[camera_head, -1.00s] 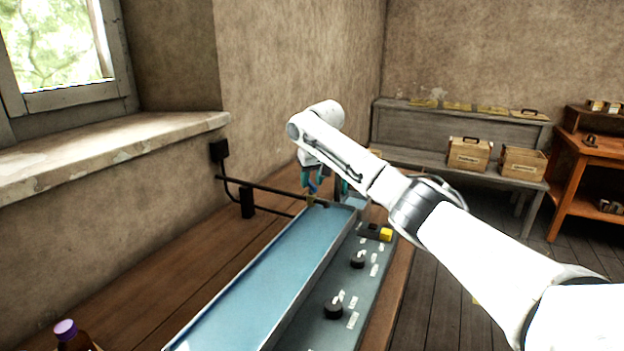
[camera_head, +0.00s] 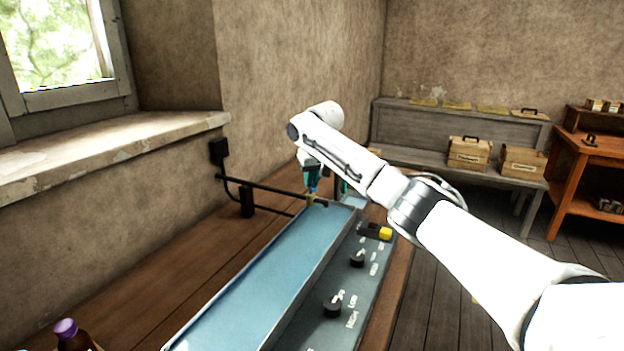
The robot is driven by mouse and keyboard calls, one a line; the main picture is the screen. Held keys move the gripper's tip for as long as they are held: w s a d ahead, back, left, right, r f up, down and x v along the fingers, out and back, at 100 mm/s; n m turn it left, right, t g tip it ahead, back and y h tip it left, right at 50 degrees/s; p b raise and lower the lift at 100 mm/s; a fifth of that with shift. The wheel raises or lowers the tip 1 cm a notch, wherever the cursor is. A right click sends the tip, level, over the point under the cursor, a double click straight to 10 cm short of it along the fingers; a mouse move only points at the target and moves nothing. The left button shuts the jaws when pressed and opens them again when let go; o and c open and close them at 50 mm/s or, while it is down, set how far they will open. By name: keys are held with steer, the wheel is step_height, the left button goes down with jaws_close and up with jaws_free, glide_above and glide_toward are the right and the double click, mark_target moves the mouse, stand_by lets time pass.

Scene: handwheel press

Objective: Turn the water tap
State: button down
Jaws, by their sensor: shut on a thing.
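The water tap (camera_head: 311,201) is a small brass-coloured fitting near the end of a thin black pipe (camera_head: 265,188). The pipe runs from the wall over the far end of a long blue trough (camera_head: 262,281). A bit of blue, which looks like the tap's handle (camera_head: 314,190), shows just above the brass part. My gripper (camera_head: 312,186) points down from the white wrist with dark and teal fingers. It is shut on the tap's handle. The fingers hide most of the handle, so its angle is hard to tell.
A purple-capped bottle (camera_head: 72,337) stands at the lower left. Wooden boxes (camera_head: 469,152) sit on a grey bench behind. The wall is close on the left.

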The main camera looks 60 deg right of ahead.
steer(key=shift+p, duration=0.3)
steer(key=m+p, duration=0.1)
steer(key=p, duration=0.1)
steer(key=shift+w+a+r+p, duration=0.1)
steer(key=shift+a+r+p, duration=0.1)
steer(key=shift+p, duration=0.1)
steer(key=m+g+p, duration=0.1)
steer(key=m+p, duration=0.1)
steer(key=shift+w+f+m+h, duration=0.1)
steer(key=shift+f+m+h, duration=0.05)
steer(key=shift+m+h, duration=0.2)
steer(key=m, duration=0.1)
steer(key=m+g, duration=0.1)
steer(key=m, duration=0.1)
steer(key=shift+w+f+m+h+b, duration=0.1)
steer(key=shift+f+m+h+b, duration=0.15)
steer(key=shift+h+b, duration=0.15)
steer(key=shift+r+m+g+b, duration=0.1)
steer(key=shift+m+g+b, duration=0.5)
steer(key=shift+m+b, duration=0.5)
steer(key=shift+r, duration=0.15)
steer(key=c, duration=1.2)
jaws_free()
steer(key=shift+o, duration=0.2)
